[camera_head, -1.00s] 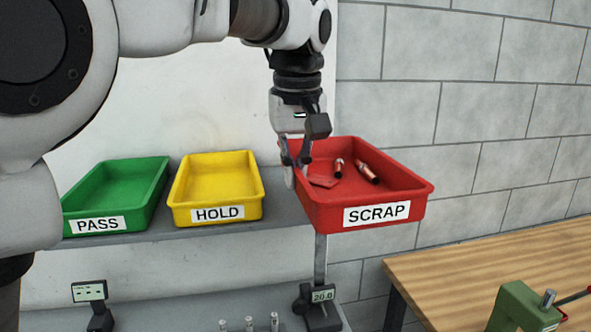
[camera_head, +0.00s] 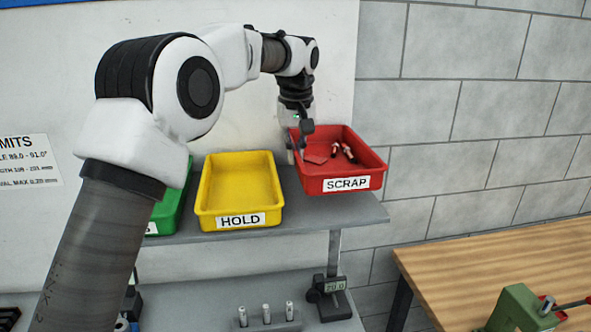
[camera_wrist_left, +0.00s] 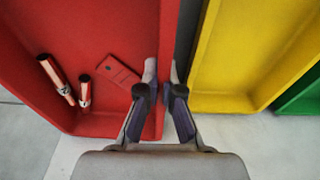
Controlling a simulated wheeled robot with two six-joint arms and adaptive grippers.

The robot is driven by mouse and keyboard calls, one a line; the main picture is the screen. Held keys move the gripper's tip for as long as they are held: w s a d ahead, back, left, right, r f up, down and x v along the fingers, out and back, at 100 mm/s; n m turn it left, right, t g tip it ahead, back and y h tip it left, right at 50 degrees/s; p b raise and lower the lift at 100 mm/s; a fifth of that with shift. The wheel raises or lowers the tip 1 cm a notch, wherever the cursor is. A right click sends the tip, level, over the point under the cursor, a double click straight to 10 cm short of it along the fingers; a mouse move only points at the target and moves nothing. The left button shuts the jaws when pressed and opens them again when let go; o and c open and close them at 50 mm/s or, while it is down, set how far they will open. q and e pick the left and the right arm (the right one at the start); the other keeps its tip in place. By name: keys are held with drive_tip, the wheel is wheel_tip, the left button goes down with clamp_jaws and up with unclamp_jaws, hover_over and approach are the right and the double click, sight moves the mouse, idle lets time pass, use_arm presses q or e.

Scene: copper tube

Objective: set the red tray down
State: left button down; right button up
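The red tray (camera_head: 368,178), labelled SCRAP, is level at the right end of the grey shelf (camera_head: 300,216). Whether its base touches the shelf is hard to tell. Two copper tubes (camera_wrist_left: 55,78) and a flat red piece (camera_wrist_left: 118,72) lie inside it. My left gripper (camera_head: 298,150) is at the tray's left wall. In the left wrist view its fingers (camera_wrist_left: 163,85) straddle that wall closely, one inside the tray and one outside, and appear shut on it. My right gripper is out of view.
The yellow HOLD tray (camera_head: 240,205) stands just left of the red one, with a narrow gap between. The green tray (camera_head: 167,215) is partly hidden behind my left arm. A wooden bench (camera_head: 480,258) is at the right.

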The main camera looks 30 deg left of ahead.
sight(296, 168)
use_arm(q)
wheel_tip(296, 168, down, 2)
drive_tip(key=shift+f+p, duration=0.1)
drive_tip(key=shift+p, duration=0.2)
wheel_tip(296, 168, down, 3)
drive_tip(key=shift+w+p, duration=0.1)
drive_tip(key=shift+p, duration=1.05)
drive_tip(key=shift+a+f, duration=0.1)
drive_tip(key=shift+f, duration=0.2)
drive_tip(key=c, duration=1.3)
unclamp_jaws()
drive_tip(key=shift+r+b, duration=0.45)
drive_tip(key=shift+r, duration=0.05)
drive_tip(key=r, duration=0.3)
drive_tip(key=s+r+b, duration=0.1)
drive_tip(key=r, duration=0.3)
drive_tip(key=d+r, duration=0.1)
drive_tip(key=r, duration=0.3)
drive_tip(key=shift+s, duration=0.3)
